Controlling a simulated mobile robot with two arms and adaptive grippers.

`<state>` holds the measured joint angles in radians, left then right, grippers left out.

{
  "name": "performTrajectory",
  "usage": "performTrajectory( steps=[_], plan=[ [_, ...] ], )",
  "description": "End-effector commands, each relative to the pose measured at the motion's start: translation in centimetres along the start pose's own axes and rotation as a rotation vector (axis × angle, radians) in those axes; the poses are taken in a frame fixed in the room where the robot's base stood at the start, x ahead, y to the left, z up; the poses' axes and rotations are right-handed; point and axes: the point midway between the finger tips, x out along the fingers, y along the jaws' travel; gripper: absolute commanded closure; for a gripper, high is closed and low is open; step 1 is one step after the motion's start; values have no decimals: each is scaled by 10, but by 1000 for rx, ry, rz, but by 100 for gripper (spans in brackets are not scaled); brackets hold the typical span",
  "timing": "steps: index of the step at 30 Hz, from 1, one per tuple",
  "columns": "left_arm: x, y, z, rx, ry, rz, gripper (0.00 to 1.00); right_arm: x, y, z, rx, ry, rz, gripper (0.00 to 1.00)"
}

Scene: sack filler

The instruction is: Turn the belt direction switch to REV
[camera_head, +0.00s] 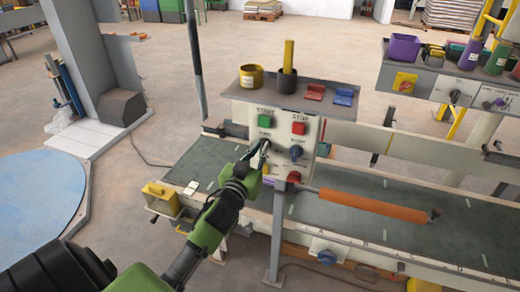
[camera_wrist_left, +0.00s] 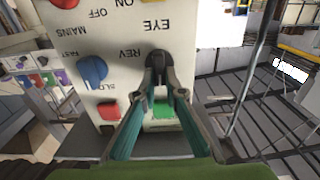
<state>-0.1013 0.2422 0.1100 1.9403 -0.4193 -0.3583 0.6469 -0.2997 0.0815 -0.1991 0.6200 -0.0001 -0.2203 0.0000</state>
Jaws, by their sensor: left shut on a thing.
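The control panel (camera_head: 282,135) stands above the conveyor and shows upside down in the left wrist view (camera_wrist_left: 205,30). A black knob (camera_wrist_left: 158,60) beside the REV label is the belt direction switch. My left gripper (camera_head: 264,146) reaches the panel just below the green button; in the left wrist view, its fingers (camera_wrist_left: 160,76) are closed around the black knob. The knob's exact pointing direction is partly hidden by the fingertips, so I cannot tell its setting. My right gripper is not in view.
Near the switch are a green button (camera_head: 265,121), a red button (camera_head: 298,128) and a blue knob (camera_head: 296,153). A shelf (camera_head: 318,103) with cups overhangs the panel. The belt (camera_head: 350,225) and an orange roller (camera_head: 372,207) lie below. A second panel (camera_head: 455,88) stands right.

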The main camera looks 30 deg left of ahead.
Motion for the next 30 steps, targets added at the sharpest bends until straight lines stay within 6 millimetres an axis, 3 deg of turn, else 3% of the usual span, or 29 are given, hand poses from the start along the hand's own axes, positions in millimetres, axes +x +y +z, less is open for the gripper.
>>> performTrajectory(
  steps=[11,30],
  plan=[
    [0,2,0,130,-2,0,100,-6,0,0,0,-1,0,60],
    [0,8,2,717,-1,0,100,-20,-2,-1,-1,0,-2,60]
  ],
)
